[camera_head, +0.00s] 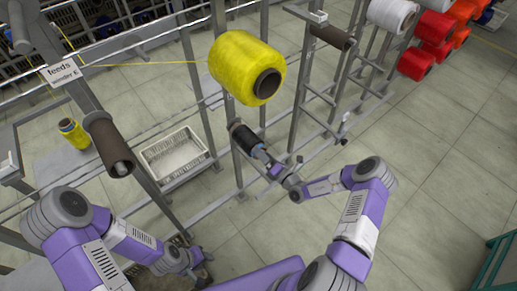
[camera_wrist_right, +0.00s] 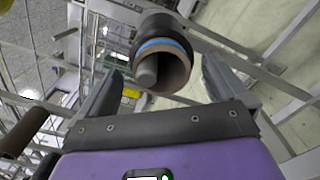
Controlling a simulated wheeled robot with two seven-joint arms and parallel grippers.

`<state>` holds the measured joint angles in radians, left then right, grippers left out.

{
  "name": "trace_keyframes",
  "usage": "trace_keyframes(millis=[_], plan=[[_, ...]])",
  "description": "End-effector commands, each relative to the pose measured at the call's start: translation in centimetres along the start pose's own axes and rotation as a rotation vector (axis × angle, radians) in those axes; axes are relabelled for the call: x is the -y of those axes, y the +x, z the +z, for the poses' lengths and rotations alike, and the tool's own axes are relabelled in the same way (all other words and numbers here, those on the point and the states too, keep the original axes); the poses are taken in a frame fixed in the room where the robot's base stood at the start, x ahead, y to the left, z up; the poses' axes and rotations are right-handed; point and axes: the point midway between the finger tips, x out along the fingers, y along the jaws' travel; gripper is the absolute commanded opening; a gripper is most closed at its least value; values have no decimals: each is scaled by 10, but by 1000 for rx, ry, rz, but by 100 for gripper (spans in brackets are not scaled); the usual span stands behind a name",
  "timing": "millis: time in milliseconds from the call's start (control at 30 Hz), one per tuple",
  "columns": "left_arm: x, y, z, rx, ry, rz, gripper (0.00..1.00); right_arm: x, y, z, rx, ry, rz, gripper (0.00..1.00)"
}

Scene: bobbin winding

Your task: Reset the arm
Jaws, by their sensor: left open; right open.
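A dark tube with a blue ring (camera_head: 244,136) sits on the rack below the large yellow yarn package (camera_head: 238,62). My right gripper (camera_head: 263,156) is close to the tube's open end. In the right wrist view the tube (camera_wrist_right: 166,50) shows its hollow end and a grey peg inside. My right gripper (camera_wrist_right: 165,65) is open, its fingers apart on either side of the tube's end; I cannot tell whether they touch it. My left gripper (camera_head: 200,268) is open and low at the bottom of the head view, partly hidden, with no thing visibly held.
Empty brown tubes sit on pegs at left (camera_head: 109,145) and upper right (camera_head: 331,37). A white basket (camera_head: 175,156) stands behind the rack rails. A small yellow spool (camera_head: 73,133) is at left. White and red packages hang at upper right.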

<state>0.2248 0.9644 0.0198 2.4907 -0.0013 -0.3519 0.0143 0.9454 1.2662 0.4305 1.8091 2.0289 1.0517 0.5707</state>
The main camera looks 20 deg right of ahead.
Motion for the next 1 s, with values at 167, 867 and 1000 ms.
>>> trace_keyframes(millis=[167,867,1000], plan=[[-2,-4,0,0,0,0,43,0,-20,0,0,0,-1,100],[-1,-4,0,0,0,0,43,-93,-138,-232,-1063,-783,567,100],[-2,-4,0,0,0,0,43,-83,-198,-256,-1310,-1161,835,100]])
